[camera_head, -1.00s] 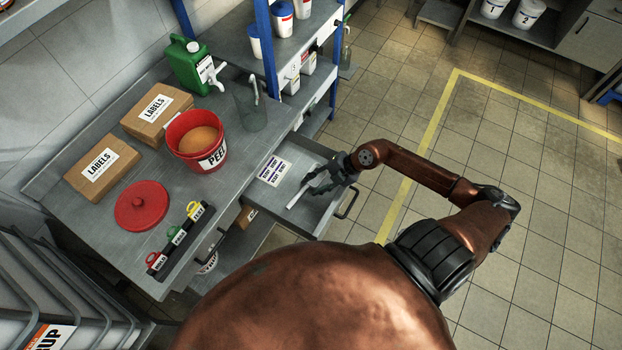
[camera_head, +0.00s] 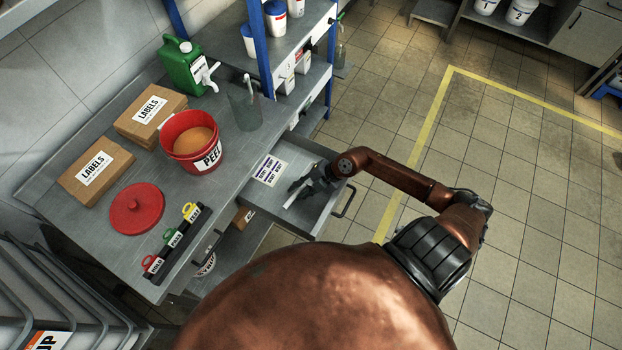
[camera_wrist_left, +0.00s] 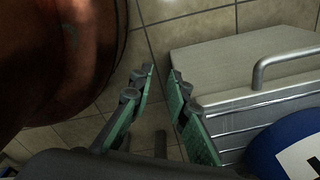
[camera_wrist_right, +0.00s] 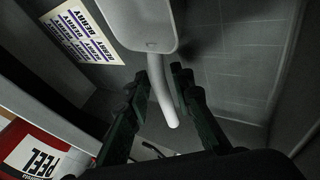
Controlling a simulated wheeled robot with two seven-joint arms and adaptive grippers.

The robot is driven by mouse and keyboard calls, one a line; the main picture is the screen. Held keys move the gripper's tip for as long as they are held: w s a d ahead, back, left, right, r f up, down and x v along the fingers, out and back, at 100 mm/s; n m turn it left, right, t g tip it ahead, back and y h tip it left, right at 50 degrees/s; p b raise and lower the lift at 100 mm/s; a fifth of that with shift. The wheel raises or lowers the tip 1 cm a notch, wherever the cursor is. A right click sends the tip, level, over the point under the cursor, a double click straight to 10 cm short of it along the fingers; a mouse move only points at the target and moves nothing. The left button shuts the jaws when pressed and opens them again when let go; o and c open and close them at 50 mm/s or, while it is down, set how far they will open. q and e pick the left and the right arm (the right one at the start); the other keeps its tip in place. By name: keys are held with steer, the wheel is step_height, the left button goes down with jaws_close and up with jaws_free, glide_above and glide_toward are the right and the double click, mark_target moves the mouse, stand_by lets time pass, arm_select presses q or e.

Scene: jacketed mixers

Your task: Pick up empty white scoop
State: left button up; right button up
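The white scoop (camera_wrist_right: 140,25) lies in the open drawer (camera_head: 325,214). In the right wrist view its pale bowl looks empty, and its handle (camera_wrist_right: 160,90) runs down between my right fingers. In the head view only a short white length of the scoop (camera_head: 290,203) shows beside my right gripper (camera_head: 302,187), which covers the rest. My right gripper (camera_wrist_right: 158,75) is open, with a finger on each side of the handle. Whether either finger touches it is not clear. My left gripper (camera_wrist_left: 161,72) is open and empty; the head view does not show it.
A sheet of berry labels (camera_head: 269,170) lies in the drawer. On the bench stand a red PEEL bucket (camera_head: 180,158), a red lid (camera_head: 137,208), label boxes (camera_head: 92,168), a green canister (camera_head: 182,70) and a clear jug (camera_head: 244,112). Tiled floor right of the drawer is free.

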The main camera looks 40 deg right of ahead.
jaws_close()
steer(key=shift+r, duration=0.1)
stand_by(0.3)
